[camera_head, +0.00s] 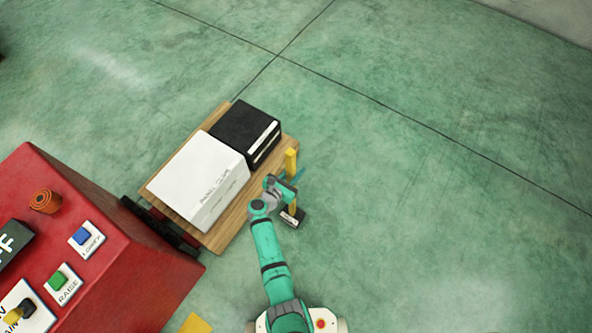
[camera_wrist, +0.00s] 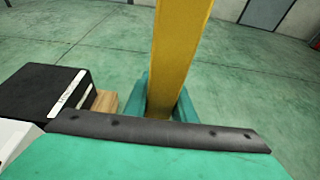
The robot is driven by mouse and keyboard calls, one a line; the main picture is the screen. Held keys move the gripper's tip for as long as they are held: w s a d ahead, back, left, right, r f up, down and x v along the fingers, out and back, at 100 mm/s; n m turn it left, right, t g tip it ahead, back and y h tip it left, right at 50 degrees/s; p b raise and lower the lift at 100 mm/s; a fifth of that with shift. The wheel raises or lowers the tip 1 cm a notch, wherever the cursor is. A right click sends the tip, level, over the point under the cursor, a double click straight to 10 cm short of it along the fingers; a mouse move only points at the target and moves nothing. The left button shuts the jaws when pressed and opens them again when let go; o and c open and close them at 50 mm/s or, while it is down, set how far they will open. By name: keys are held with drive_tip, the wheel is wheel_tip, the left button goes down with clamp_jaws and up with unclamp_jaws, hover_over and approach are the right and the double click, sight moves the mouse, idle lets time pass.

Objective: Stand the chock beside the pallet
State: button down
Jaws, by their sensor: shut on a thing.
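The chock shows in the head view as a yellow upright bar (camera_head: 291,161) with a dark, white-labelled block (camera_head: 292,217) at its lower end. My gripper (camera_head: 287,186) is shut on the yellow bar, just right of the wooden pallet (camera_head: 228,233). In the wrist view the yellow bar (camera_wrist: 181,45) rises between the teal fingers of my gripper (camera_wrist: 163,104), nearly upright with a slight tilt. The chock's lower end is hidden there. I cannot tell whether the block touches the floor.
A white box (camera_head: 205,175) and a black box (camera_head: 243,130) sit on the pallet. A red machine (camera_head: 120,260) with blue and green buttons stands at the lower left. The green floor (camera_head: 420,190) to the right is clear.

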idle(0.3)
drive_tip(key=c, duration=1.5)
unclamp_jaws()
drive_tip(key=shift+f, duration=0.1)
